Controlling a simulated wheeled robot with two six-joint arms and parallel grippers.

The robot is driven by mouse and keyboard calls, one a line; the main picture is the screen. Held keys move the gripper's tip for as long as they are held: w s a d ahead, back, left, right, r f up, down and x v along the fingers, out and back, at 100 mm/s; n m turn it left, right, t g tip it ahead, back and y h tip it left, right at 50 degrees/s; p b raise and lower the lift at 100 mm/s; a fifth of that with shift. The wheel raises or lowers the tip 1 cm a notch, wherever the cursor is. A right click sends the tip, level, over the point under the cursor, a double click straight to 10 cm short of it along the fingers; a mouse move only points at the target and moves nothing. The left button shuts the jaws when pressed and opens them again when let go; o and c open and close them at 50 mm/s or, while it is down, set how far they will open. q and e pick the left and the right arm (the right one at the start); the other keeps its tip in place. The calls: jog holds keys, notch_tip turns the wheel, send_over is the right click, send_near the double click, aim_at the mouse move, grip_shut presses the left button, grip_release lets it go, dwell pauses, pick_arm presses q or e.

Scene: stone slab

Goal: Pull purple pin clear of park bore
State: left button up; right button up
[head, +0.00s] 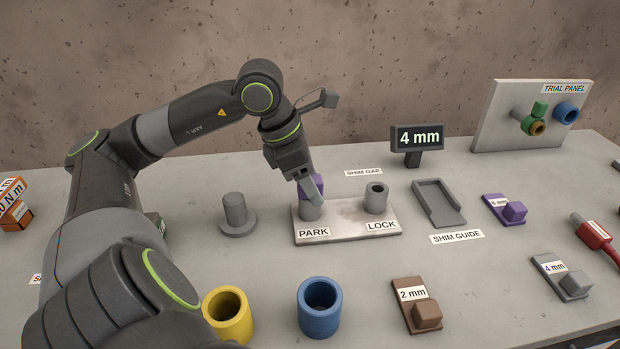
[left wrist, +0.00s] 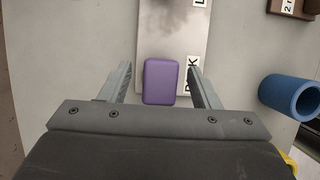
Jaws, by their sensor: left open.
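The purple pin (head: 305,189) stands in the PARK bore of a light plate (head: 345,233), mostly hidden behind my left gripper in the head view. In the left wrist view its purple top (left wrist: 160,82) lies between the two fingers. My left gripper (head: 311,190) is open, with its fingers on either side of the pin and a visible gap to each side. The LOCK bore (head: 376,198) on the plate's right is empty. My right gripper does not show.
A grey peg (head: 236,212) stands left of the plate. Yellow (head: 228,313) and blue (head: 319,308) sleeves stand in front. A 4 mm display (head: 417,138), a shim guide (head: 439,203) and a brown 2 mm shim (head: 417,305) lie to the right.

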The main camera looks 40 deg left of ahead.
pick_arm(q)
jog(key=c, duration=1.2)
jog(key=shift+r, duration=0.2)
jog(key=shift+r+p, duration=1.85)
jog(key=shift+r, duration=0.85)
notch_tip(320, 180, up, 6)
jog(key=p, duration=0.3)
jog(key=shift+p, duration=0.3)
